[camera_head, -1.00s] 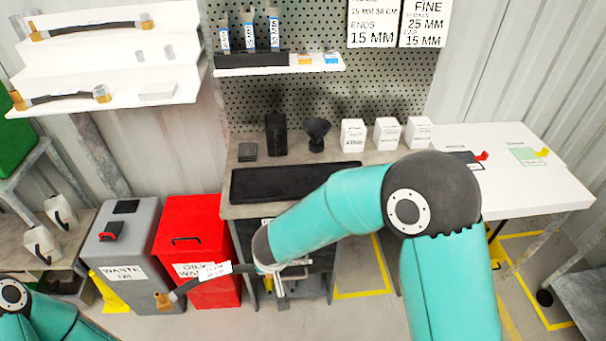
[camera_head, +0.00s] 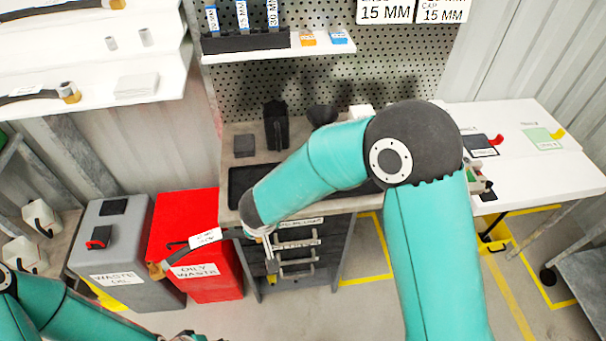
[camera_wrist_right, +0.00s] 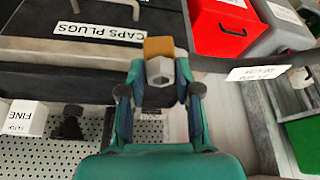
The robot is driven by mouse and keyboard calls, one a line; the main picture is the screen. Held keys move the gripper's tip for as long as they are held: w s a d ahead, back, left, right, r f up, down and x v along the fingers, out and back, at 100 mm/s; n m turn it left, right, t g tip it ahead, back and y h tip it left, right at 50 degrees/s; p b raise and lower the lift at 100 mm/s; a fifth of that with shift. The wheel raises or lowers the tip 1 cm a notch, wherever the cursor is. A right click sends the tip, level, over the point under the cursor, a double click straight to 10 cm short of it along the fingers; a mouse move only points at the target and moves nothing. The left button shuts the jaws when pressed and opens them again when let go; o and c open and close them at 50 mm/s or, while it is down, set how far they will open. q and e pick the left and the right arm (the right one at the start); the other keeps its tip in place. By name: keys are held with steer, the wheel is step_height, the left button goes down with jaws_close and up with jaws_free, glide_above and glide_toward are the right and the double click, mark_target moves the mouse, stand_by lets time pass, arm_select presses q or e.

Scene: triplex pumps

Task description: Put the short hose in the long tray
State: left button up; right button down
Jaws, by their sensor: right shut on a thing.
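My right gripper (camera_head: 268,258) is in front of the bench, near its front left corner. It is shut on a dark hose (camera_head: 180,256) with a white tag and a brass end. The hose sticks out to the left, over the red bin. In the right wrist view a brass and grey fitting (camera_wrist_right: 159,62) sits between the fingers (camera_wrist_right: 160,92). The long black tray (camera_head: 238,180) lies on the bench, partly hidden behind my right arm. My left gripper (camera_head: 183,337) is barely in view at the bottom edge; its fingers cannot be made out.
A red oily waste bin (camera_head: 215,275) and a grey waste oil bin (camera_head: 125,245) stand left of the bench. Another hose (camera_head: 35,94) lies on the white shelf. A black holder (camera_head: 275,125) and a small dark block (camera_head: 244,145) stand behind the tray. Drawers (camera_head: 298,245) are under the bench.

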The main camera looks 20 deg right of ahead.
steer(key=shift+w, duration=0.1)
steer(key=shift+d+r, duration=0.1)
steer(key=shift+d, duration=0.05)
steer(key=shift+w, duration=0.1)
